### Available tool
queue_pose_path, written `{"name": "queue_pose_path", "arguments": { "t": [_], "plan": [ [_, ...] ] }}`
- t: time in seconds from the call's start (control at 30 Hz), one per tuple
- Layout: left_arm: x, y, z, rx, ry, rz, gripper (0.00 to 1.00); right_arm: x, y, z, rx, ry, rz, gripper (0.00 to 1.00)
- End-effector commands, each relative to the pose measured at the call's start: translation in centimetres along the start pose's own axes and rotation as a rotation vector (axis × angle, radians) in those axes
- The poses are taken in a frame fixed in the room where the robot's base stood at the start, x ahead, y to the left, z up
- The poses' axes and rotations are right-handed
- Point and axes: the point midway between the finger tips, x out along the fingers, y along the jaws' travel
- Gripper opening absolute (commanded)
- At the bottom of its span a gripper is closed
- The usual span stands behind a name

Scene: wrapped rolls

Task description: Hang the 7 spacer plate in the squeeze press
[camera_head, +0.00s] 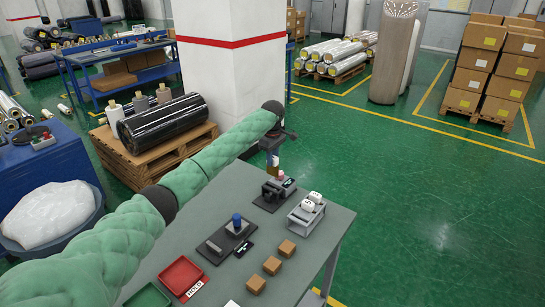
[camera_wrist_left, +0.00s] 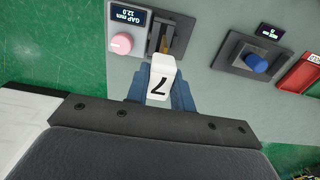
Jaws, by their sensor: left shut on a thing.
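My left gripper (camera_head: 273,160) is above the squeeze press (camera_head: 268,200) at the table's far end. In the left wrist view the gripper (camera_wrist_left: 160,98) is shut on the white 7 spacer plate (camera_wrist_left: 161,70), with its black 7 facing the camera. The press (camera_wrist_left: 180,12) shows there with a pink button (camera_wrist_left: 121,43), a slot with a brass-coloured part, and a display reading GAP mm 12.0. The plate's far end overlaps the slot's near edge in the picture; I cannot tell whether they touch. My right gripper is out of view.
A grey rack (camera_head: 307,217) with white pieces stands right of the press. A blue-knobbed device (camera_head: 236,222), a red tray (camera_head: 181,277), a green tray (camera_head: 147,297) and wooden blocks (camera_head: 272,265) occupy the nearer table (camera_head: 213,195). A white pillar (camera_head: 232,80) rises behind.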

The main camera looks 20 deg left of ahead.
Motion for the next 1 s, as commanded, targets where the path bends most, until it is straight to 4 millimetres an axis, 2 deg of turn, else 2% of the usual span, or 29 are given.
{"name": "queue_pose_path", "arguments": {
  "t": [0.17,0.43,0.67,0.9,1.0],
  "plan": [
    [1.6,0.0,0.1,0.0,-0.002,-0.002,0.0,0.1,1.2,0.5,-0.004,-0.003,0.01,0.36],
    [3.8,0.0,0.1,0.0,-0.002,-0.001,0.0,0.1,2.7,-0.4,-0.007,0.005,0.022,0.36],
    [4.8,0.0,0.0,0.0,0.0,-0.001,0.0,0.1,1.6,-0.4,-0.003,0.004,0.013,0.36],
    [4.9,0.0,0.0,0.0,0.0,0.0,0.0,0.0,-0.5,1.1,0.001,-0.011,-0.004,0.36],
    [4.9,0.0,0.0,0.0,0.0,0.0,0.0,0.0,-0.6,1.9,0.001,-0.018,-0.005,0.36]
  ]
}}
